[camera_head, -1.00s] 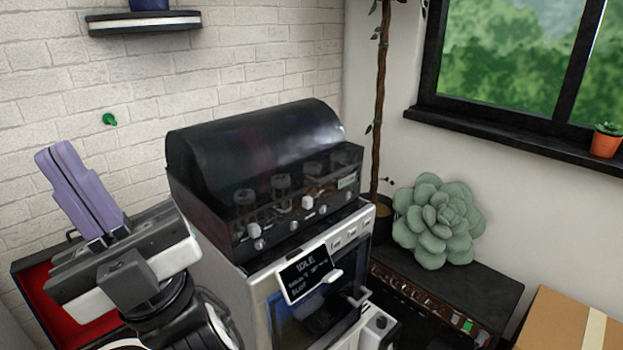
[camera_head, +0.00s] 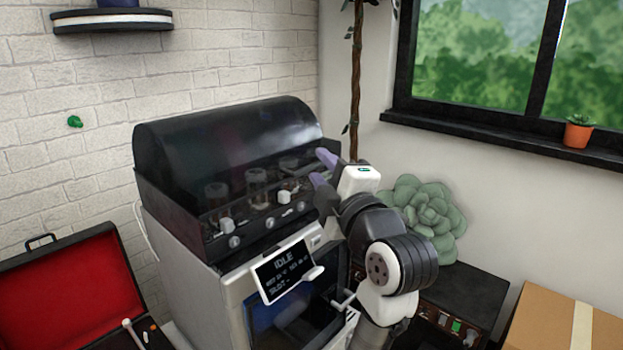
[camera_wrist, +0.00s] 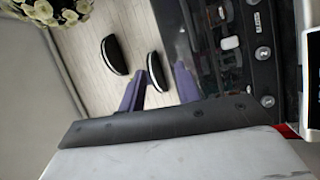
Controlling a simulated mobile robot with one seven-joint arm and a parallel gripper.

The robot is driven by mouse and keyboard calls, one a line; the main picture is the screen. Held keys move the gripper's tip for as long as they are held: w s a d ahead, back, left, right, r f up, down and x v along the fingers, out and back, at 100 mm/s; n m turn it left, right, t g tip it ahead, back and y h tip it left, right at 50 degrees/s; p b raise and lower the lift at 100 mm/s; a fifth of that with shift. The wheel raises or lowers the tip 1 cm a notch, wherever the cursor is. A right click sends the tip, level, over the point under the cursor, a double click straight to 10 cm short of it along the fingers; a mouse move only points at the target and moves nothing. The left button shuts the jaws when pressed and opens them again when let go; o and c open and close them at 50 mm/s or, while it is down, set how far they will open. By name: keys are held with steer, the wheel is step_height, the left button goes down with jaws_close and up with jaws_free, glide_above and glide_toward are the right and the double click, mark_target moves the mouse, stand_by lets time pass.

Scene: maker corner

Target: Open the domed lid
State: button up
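The domed lid (camera_head: 225,135) is dark, glossy and partly see-through. It is down over the top of a boxy white and black machine (camera_head: 195,265), with clear cylinders showing through its front. A strip of knobs runs below it. My gripper (camera_head: 322,169) is at the lid's right end, its two purple fingers apart and empty, pointing left. In the head view the fingertips overlap the lid's right edge; I cannot tell if they touch it. In the wrist view the fingers (camera_wrist: 168,65) show beside the dark lid (camera_wrist: 185,25) and knob strip.
A tilted screen reading IDLE (camera_head: 284,270) juts from the machine's front. An open red-lined case (camera_head: 65,290) lies at left. A green succulent (camera_head: 425,210) stands behind my arm, and a cardboard box (camera_head: 555,320) is at lower right. A wall shelf (camera_head: 112,20) hangs at upper left.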

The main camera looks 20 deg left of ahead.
mark_target(313, 169)
steer(key=w+d+f+n+g+h, duration=0.1)
steer(key=d+f+n+g, duration=0.1)
steer(key=d+f+n, duration=0.15)
steer(key=shift+m, duration=0.45)
steer(key=x, duration=0.4)
steer(key=p+x, duration=0.1)
steer(key=x, duration=0.4)
steer(key=p+x, duration=0.1)
steer(key=x, duration=0.3)
steer(key=shift+w+f, duration=0.25)
steer(key=shift+w, duration=0.05)
steer(key=shift+c, duration=0.3)
jaws_close()
